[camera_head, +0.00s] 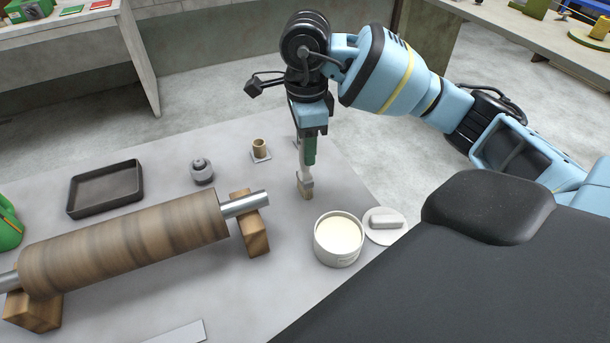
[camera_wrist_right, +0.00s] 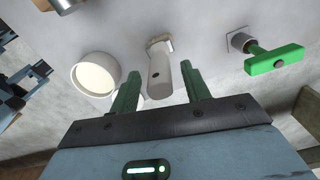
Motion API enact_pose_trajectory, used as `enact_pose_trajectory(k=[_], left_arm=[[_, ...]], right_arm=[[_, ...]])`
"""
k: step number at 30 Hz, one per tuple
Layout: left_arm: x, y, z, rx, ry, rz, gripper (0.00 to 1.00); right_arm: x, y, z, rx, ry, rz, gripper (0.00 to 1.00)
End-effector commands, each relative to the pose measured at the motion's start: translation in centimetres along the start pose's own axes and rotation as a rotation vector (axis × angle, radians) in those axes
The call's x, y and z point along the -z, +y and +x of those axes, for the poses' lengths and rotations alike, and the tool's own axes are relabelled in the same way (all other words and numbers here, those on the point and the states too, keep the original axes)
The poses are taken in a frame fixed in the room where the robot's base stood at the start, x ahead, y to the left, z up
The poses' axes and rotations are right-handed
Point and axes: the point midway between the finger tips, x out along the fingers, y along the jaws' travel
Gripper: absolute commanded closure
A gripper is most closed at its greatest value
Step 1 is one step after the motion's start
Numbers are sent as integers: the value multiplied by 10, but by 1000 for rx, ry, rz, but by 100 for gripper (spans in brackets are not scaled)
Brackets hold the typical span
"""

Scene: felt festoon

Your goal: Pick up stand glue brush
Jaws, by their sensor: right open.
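The glue brush (camera_head: 306,187) stands upright on the grey table, its pale handle up and its tan bristle end down. In the right wrist view its handle (camera_wrist_right: 160,80) lies between the two green fingers. My right gripper (camera_head: 308,150) points down over it and is open, with a gap visible on both sides of the handle in the right wrist view (camera_wrist_right: 160,90). Part of the handle is hidden by a finger in the head view. My left gripper is not in view.
A white pot of cream glue (camera_head: 340,237) and a white disc with a block (camera_head: 373,237) stand close right. A wooden roller (camera_head: 125,240) lies on blocks. A green T-handled thing (camera_wrist_right: 276,60) shows in the right wrist view.

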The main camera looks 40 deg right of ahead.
Motion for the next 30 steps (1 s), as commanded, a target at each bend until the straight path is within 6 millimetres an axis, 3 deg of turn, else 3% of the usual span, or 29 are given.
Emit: enact_pose_trajectory(k=[4,12,23,30], left_arm=[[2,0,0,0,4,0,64],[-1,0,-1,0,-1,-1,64],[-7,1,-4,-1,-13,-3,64],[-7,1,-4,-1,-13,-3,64]], right_arm=[[0,0,14,1,0,0,53],[0,0,16,2,-1,0,53],[0,0,16,2,-1,0,100],[0,0,14,3,-1,0,100]])
